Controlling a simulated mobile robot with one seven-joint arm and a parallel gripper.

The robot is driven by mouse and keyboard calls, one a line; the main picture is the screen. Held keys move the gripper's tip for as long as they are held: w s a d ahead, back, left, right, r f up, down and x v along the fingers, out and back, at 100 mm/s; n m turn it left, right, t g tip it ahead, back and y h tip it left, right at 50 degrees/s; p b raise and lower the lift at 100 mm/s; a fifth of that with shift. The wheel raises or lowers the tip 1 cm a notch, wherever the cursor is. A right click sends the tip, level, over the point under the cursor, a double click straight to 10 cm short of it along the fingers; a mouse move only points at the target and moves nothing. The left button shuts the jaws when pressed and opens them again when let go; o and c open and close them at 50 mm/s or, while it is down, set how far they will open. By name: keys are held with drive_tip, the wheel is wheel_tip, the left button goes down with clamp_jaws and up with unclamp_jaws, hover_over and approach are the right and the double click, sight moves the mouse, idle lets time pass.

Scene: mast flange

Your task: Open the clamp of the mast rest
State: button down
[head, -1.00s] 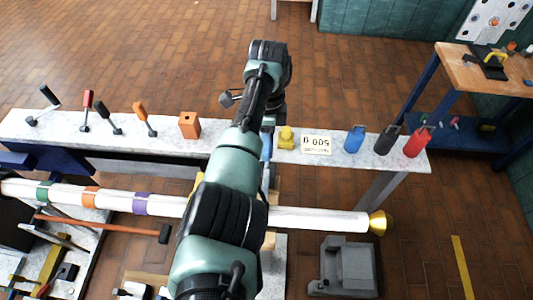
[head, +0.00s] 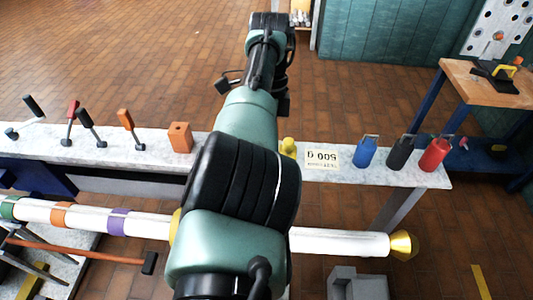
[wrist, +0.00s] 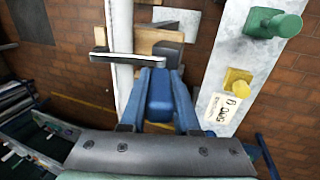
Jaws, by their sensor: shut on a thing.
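The white mast (head: 340,243) with coloured bands and a brass end lies across the lower head view; my arm hides its middle. In the wrist view a white pole that looks like the mast (wrist: 121,85) runs up the picture. A flat grey bar (wrist: 127,58), probably the clamp's arm, crosses it beside a wooden block (wrist: 150,40). My gripper (wrist: 160,100) has its two blue fingers on either side of a blue handle (wrist: 160,90), shut on it. My arm hides the gripper and clamp in the head view.
A pale shelf (head: 230,160) runs behind the mast. A workbench (head: 490,83) stands at the far right.

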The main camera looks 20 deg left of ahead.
drive_tip(key=shift+a, duration=0.15)
drive_tip(key=c, duration=0.6)
unclamp_jaws()
drive_tip(key=shift+r, duration=0.1)
drive_tip(key=shift+c, duration=0.2)
drive_tip(key=shift+r, duration=0.45)
wheel_tip(320, 180, up, 9)
drive_tip(key=p, duration=0.7)
drive_tip(key=shift+s+p, duration=0.1)
drive_tip(key=shift+p, duration=0.2)
drive_tip(key=shift+s+f, duration=0.1)
